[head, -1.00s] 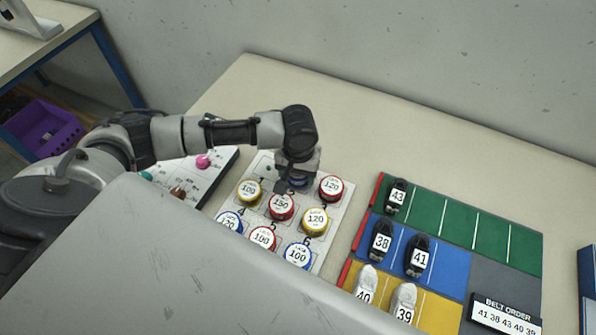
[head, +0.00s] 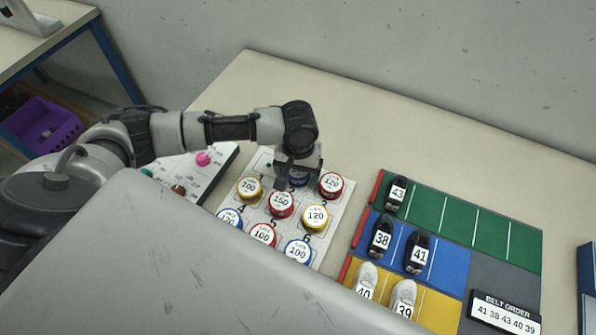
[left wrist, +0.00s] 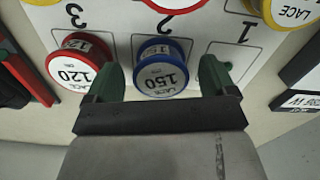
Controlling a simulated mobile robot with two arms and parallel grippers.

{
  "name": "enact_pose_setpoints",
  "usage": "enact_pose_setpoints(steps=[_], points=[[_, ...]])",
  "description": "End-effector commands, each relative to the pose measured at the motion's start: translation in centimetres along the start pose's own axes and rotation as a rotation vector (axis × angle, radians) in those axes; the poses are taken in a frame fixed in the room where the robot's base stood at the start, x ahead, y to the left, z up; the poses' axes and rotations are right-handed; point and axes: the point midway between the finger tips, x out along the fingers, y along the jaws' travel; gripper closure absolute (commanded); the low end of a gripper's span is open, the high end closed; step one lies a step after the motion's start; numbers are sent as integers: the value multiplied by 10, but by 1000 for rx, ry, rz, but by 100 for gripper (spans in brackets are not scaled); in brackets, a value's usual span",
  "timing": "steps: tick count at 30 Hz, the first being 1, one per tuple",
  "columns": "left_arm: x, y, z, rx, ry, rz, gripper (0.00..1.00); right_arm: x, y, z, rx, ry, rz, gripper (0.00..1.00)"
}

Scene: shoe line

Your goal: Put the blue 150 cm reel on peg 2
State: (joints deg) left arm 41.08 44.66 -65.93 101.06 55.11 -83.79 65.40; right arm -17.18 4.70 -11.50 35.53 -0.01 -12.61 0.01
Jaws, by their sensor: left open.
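The blue 150 reel (left wrist: 160,68) sits at the place marked 2 on the white peg board (left wrist: 225,55), label up. The peg under it is hidden. My left gripper (left wrist: 162,80) is open, one finger on each side of the reel, with a visible gap at the right finger. In the head view the left gripper (head: 298,168) is over the board's far row and hides most of the blue reel (head: 298,182). My right gripper is not in view.
A red 120 reel (left wrist: 78,62) stands at place 3, close to one finger. A yellow 100 reel (head: 249,190) and several other reels fill the board. Shoes stand on a coloured mat (head: 478,232) at right. Clear table lies behind the board.

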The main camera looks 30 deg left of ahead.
Motion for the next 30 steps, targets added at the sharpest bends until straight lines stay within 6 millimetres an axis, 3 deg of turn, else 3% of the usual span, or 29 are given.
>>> enact_pose_setpoints(steps=[9, 15, 21, 30], points=[[-68, 0, -1, 0, 5, 3, 14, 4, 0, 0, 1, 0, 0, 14], [-103, 0, -1, 0, 2, 2, 14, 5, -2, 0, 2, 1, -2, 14], [-117, 0, 0, -1, 0, 0, 14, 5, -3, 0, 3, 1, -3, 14], [-118, 0, 0, -1, -1, 0, 14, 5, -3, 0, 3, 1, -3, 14]])
